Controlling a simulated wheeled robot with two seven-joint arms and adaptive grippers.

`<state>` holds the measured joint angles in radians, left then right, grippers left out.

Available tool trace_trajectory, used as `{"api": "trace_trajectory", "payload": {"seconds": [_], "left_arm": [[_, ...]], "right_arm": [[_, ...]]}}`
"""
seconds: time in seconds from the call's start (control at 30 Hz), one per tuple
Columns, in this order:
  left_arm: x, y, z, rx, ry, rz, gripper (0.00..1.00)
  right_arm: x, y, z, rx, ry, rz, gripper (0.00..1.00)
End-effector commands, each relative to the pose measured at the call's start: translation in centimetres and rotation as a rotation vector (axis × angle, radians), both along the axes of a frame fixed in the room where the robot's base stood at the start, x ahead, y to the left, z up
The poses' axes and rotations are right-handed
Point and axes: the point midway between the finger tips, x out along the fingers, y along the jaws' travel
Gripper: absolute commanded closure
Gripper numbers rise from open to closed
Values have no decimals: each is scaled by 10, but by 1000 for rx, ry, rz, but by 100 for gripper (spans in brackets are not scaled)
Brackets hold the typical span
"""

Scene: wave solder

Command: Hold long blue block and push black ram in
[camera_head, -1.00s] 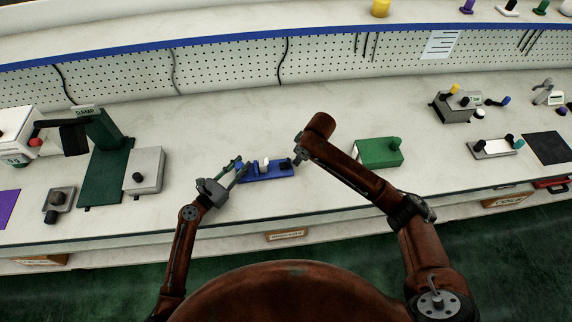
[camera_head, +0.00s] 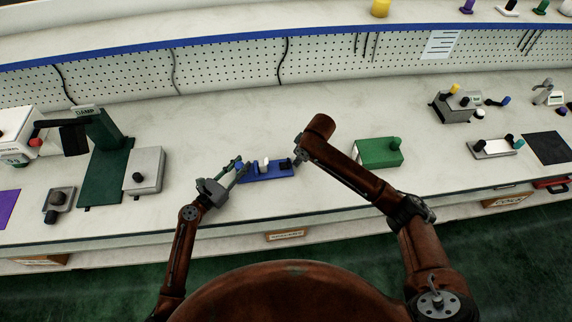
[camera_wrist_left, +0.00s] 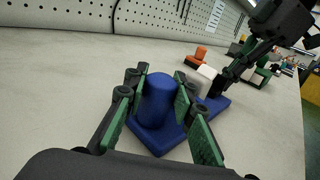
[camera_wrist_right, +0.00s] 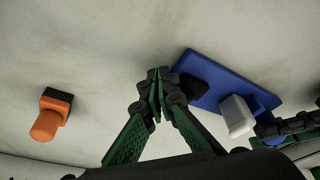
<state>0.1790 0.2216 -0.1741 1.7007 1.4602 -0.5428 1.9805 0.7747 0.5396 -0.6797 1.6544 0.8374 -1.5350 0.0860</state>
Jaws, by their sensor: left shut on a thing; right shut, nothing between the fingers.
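The long blue block (camera_head: 268,176) lies flat on the bench in front of me. A blue post (camera_wrist_left: 158,100) stands at its left end, a white peg (camera_head: 265,162) near its middle, and the black ram (camera_wrist_right: 198,82) at its right end. My left gripper (camera_head: 240,170) is shut on the blue post, with one finger on each side. My right gripper (camera_wrist_right: 154,95) is shut and empty. Its fingertips are low beside the outer side of the black ram, touching it or very close; I cannot tell which.
An orange block with a black part (camera_wrist_right: 50,112) stands on the bench beyond my right gripper. A green box (camera_head: 380,153) is to the right. A grey box (camera_head: 144,172) and a green clamp stand (camera_head: 104,170) are at left. The bench behind the blue block is clear.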

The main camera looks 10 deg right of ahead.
Motion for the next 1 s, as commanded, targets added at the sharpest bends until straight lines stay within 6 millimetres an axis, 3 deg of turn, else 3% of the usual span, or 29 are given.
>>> {"api": "trace_trajectory", "payload": {"seconds": [0.53, 1.0], "left_arm": [[0, 1, -3, 3, 4, 1, 100], [-1, 1, -3, 3, 4, 0, 100]], "right_arm": [[0, 1, 0, 0, 0, 0, 100], [0, 22, 0, 2, -1, 1, 100]]}}
